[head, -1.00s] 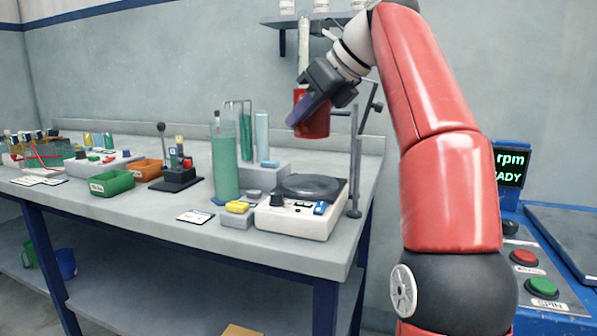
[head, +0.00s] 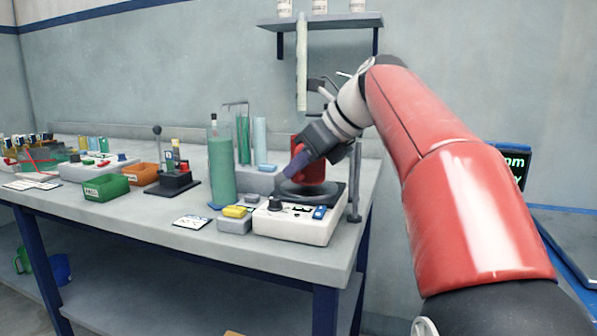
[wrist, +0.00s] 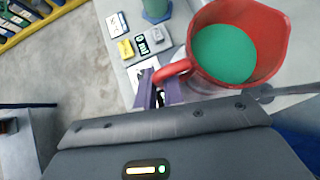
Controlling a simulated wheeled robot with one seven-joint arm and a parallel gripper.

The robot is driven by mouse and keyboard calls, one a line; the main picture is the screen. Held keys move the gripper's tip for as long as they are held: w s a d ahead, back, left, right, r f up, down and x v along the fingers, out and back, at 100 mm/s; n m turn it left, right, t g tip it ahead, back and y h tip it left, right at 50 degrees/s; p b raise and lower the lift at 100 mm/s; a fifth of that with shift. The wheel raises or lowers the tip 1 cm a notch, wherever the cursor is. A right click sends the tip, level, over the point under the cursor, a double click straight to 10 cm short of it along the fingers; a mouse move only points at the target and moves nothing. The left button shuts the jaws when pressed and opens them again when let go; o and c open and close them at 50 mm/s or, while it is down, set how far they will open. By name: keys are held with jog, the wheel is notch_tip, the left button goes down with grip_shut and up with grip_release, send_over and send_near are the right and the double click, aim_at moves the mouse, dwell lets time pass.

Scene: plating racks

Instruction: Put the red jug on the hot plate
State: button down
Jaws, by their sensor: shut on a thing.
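The red jug (head: 312,160) is upright at the hot plate, its base at or just above the plate's round top; I cannot tell if it touches. The wrist view shows the jug (wrist: 277,62) from above with green liquid inside. My gripper (head: 293,172) is shut on the jug's handle, and its purple fingers (wrist: 160,92) show in the wrist view. The hot plate (head: 292,226) is a white box with a dark round top, knob and blue switch, near the bench's right end. The jug and gripper hide part of its top.
Green (head: 106,187) and orange (head: 141,174) bins sit further left. A wall shelf (head: 330,21) hangs above.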

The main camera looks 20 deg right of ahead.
jog(key=shift+f, duration=0.45)
jog(key=shift+f, duration=0.1)
jog(key=c, duration=1.5)
grip_release()
jog(key=shift+s+d+r, duration=0.15)
jog(key=shift+d+r, duration=0.05)
jog(key=shift+r, duration=0.2)
jog(key=v, duration=1.1)
jog(key=shift+p, duration=0.4)
jog(key=shift+s, duration=0.15)
